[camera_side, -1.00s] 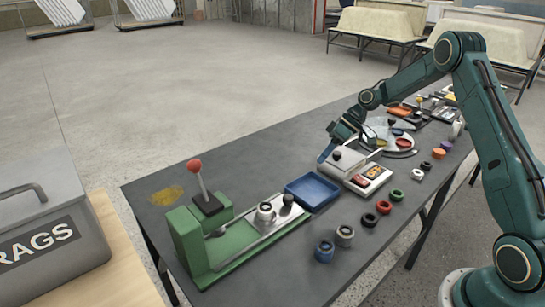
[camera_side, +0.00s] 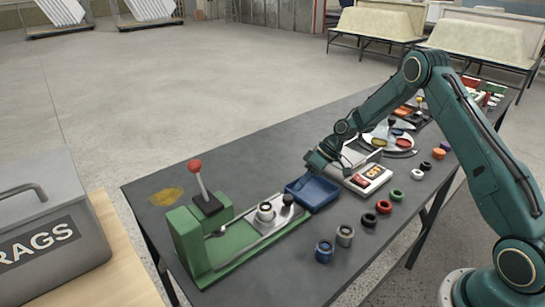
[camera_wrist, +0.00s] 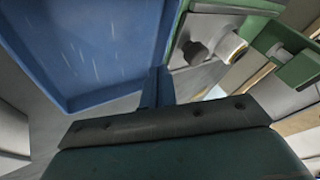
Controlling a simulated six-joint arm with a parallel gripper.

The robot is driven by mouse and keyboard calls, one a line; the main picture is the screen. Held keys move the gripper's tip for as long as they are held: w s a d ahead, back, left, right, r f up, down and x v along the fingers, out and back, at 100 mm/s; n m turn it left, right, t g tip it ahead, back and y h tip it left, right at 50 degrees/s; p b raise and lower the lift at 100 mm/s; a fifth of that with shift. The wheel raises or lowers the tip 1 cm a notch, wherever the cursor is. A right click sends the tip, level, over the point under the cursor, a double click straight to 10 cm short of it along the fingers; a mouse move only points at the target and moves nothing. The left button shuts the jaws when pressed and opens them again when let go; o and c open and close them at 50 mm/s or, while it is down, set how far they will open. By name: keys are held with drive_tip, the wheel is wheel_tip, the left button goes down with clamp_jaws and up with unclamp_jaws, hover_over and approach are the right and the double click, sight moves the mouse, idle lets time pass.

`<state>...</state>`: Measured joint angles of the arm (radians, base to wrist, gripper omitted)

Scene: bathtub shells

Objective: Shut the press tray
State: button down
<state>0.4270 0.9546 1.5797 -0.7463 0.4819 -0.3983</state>
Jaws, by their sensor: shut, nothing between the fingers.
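The green press (camera_side: 188,240) stands at the front left of the table, with a red-knobbed lever (camera_side: 197,178) upright on it. Its grey metal tray (camera_side: 250,238) sticks out to the right on the green base and bears a metal ring-shaped part (camera_side: 265,214). A dark round knob (camera_side: 288,200) stands at the tray's right end. My gripper (camera_side: 318,168) is shut and empty, above the far edge of the blue bin, apart from the press tray. In the wrist view, my gripper (camera_wrist: 157,85) is beside the blue bin; the press tray (camera_wrist: 183,55) and green base show at upper right.
The blue bin (camera_side: 318,202) lies just right of the press tray. A white box (camera_side: 372,184) with coloured pieces is behind it. Several coloured rings, including a blue one (camera_side: 325,250), stand along the front. The table left of the press is clear except for a yellow stain (camera_side: 166,196).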

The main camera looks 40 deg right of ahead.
sight(264, 204)
drive_tip(key=shift+s+a, duration=0.2)
drive_tip(key=shift+a, duration=0.5)
drive_tip(key=shift+s+a, duration=0.15)
drive_tip(key=shift+a, duration=0.55)
drive_tip(key=shift+a, duration=0.1)
drive_tip(key=a, duration=1.5)
drive_tip(key=shift+a, duration=0.4)
drive_tip(key=shift+r, duration=0.1)
drive_tip(key=shift+w+d, duration=0.15)
drive_tip(key=shift+d, duration=0.3)
drive_tip(key=d, duration=0.3)
drive_tip(key=shift+w+d, duration=0.15)
drive_tip(key=shift+w, duration=0.2)
drive_tip(key=v, duration=1)
